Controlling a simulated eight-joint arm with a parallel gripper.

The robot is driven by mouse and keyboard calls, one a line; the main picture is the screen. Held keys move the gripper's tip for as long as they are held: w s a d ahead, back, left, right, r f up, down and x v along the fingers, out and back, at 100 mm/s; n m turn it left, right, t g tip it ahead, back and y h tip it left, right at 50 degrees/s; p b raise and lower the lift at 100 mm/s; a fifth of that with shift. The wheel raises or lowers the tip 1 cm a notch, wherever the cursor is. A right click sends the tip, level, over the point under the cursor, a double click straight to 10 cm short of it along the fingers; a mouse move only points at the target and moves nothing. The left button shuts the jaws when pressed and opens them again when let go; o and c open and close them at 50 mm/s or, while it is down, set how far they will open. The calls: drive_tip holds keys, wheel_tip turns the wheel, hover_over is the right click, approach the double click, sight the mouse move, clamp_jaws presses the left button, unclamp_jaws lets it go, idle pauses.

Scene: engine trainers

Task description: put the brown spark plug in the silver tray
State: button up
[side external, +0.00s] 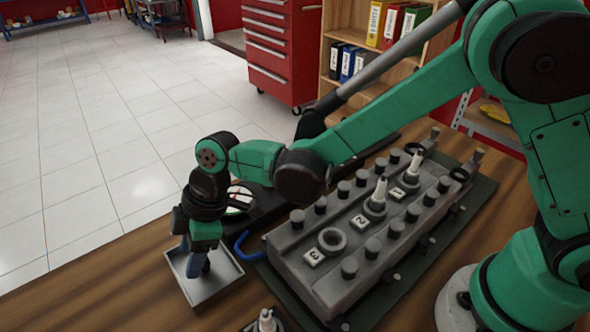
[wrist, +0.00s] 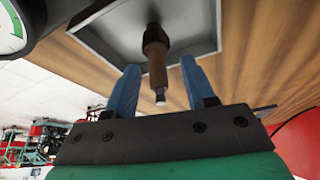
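The brown spark plug (wrist: 157,65) is between the two blue fingers of my gripper (wrist: 160,68) in the wrist view, with a visible gap on each side. Its dark end points toward the silver tray (wrist: 203,48). I cannot tell whether that end touches the tray floor. In the side view my gripper (side external: 199,264) points down inside the outline of the silver tray (side external: 228,274), which lies on the wooden table. The fingers mostly hide the plug there.
A grey engine block (side external: 310,275) with numbered sockets and white plugs stands right of the tray. A round gauge (side external: 239,200) is behind my gripper. A blue hook-shaped piece (side external: 240,243) lies between tray and block.

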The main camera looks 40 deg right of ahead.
drive_tip(key=shift+r, duration=0.1)
drive_tip(key=v, duration=1.2)
drive_tip(key=s+d+m+t+h, duration=0.1)
drive_tip(key=s+d+m+t, duration=0.1)
drive_tip(key=d+m, duration=0.3)
drive_tip(key=s+d+m+t+h, duration=0.2)
drive_tip(key=d+m, duration=0.3)
drive_tip(key=d, duration=0.4)
drive_tip(key=s+d+m+t+h, duration=0.1)
drive_tip(key=s+d+m+t, duration=0.1)
drive_tip(key=d+m, duration=0.3)
drive_tip(key=shift+d+f+h, duration=0.15)
drive_tip(key=shift+d, duration=0.5)
drive_tip(key=shift+d+f+h, duration=0.1)
drive_tip(key=shift+d+h, duration=0.05)
drive_tip(key=shift+d, duration=0.5)
